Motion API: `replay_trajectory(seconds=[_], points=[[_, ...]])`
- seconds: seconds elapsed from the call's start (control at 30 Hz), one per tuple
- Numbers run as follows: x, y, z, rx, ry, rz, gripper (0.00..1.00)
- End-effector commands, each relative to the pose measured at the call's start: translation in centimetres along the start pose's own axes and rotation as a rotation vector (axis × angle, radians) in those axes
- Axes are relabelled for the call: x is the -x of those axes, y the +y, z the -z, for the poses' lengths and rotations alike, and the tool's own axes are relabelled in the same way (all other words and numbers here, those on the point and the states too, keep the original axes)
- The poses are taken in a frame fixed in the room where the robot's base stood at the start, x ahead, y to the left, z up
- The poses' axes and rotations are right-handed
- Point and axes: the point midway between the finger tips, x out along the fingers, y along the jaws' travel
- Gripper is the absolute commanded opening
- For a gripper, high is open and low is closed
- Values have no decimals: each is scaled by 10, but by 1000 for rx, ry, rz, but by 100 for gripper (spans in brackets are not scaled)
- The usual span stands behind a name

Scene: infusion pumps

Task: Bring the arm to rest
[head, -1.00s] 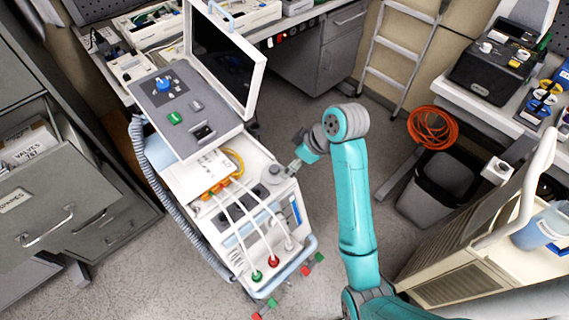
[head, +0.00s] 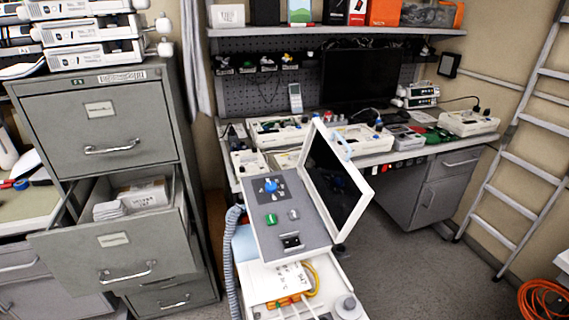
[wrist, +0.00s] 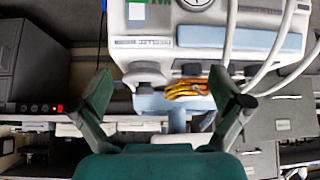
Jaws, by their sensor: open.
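My gripper (wrist: 160,85) shows in the wrist view with its two dark green fingers spread apart and nothing between them that it holds. My arm and gripper are out of the head view. Past the fingers in the wrist view is a white and light-blue machine (wrist: 190,33), seen upside down, with white hoses and a yellow coil. I cannot tell the exact gap between the fingers and the machine.
In the head view a wheeled machine with a grey control panel (head: 300,222) and tilted screen (head: 335,185) stands in front. A filing cabinet (head: 105,125) with an open drawer is at left. A workbench (head: 385,157) is behind; a ladder (head: 520,165) and orange coil (head: 543,300) are right.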

Motion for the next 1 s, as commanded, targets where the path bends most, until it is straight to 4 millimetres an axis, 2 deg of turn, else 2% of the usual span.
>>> replay_trajectory(seconds=[0.03, 0.27, 0.47, 0.77, 1.0], points=[[-1, -8, -15, -22, 10, -16, 100], [5, -33, -66, -117, 89, -113, 100], [27, -53, -104, -176, 167, -193, 100], [83, -83, -151, -230, 293, -289, 100], [144, -106, -174, -247, 407, -337, 100]])
